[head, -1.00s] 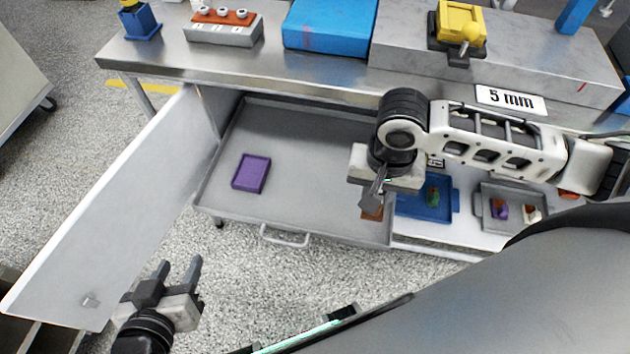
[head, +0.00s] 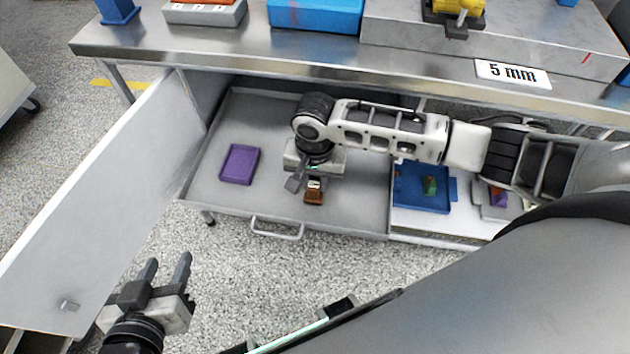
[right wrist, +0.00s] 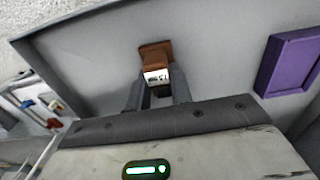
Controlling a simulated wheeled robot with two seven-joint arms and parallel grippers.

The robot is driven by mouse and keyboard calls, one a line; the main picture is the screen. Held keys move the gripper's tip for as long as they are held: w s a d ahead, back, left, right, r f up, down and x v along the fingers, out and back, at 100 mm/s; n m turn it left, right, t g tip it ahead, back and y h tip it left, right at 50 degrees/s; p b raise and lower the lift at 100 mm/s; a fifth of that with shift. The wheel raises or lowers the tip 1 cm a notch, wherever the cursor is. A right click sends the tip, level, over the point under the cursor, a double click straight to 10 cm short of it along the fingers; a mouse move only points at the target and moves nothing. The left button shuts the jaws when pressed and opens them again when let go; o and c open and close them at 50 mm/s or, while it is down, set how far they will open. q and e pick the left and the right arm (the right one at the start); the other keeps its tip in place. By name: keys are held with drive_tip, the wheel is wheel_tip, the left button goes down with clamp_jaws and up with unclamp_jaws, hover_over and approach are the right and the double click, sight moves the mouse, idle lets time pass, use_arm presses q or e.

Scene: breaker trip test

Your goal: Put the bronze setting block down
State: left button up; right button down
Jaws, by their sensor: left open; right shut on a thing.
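The bronze setting block (head: 314,193) is a small brown block with a white label. My right gripper (head: 304,184) is shut on it and holds it over the grey drawer (head: 352,205). In the right wrist view the block (right wrist: 155,62) sits between the fingertips of my right gripper (right wrist: 157,90), label towards the camera. I cannot tell how high above the drawer floor it is. My left gripper (head: 168,272) is open and empty over the floor, in front of the open cabinet door.
A purple tray (head: 239,164) lies in the drawer's left part and also shows in the right wrist view (right wrist: 290,62). A blue tray (head: 411,198) with small parts stands right of the drawer. The open door (head: 110,200) is at left. Drawer floor around the block is bare.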

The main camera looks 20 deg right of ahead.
sight(315, 180)
use_arm(q)
drive_tip(key=shift+s, duration=0.1)
use_arm(e)
drive_tip(key=shift+f, duration=0.2)
drive_tip(key=c, duration=1.3)
unclamp_jaws()
drive_tip(key=shift+o, duration=0.2)
wheel_tip(315, 180, up, 12)
drive_tip(key=p, duration=0.3)
drive_tip(key=s+a+f+n+t+y, duration=0.2)
drive_tip(key=s+a+n+t+y, duration=0.1)
drive_tip(key=a, duration=0.3)
drive_tip(key=s+a+f+n+t+y, duration=0.2)
drive_tip(key=s+a+n+y, duration=0.1)
drive_tip(key=a+y, duration=0.15)
use_arm(q)
drive_tip(key=shift+r, duration=0.65)
use_arm(e)
drive_tip(key=s+d+r+n+t+h, duration=0.1)
drive_tip(key=s+d+n+t+h, duration=0.1)
drive_tip(key=d+t, duration=0.4)
drive_tip(key=shift+s+d+r+n+h, duration=0.35)
drive_tip(key=shift+s+d+h, duration=0.5)
drive_tip(key=shift+s, duration=0.35)
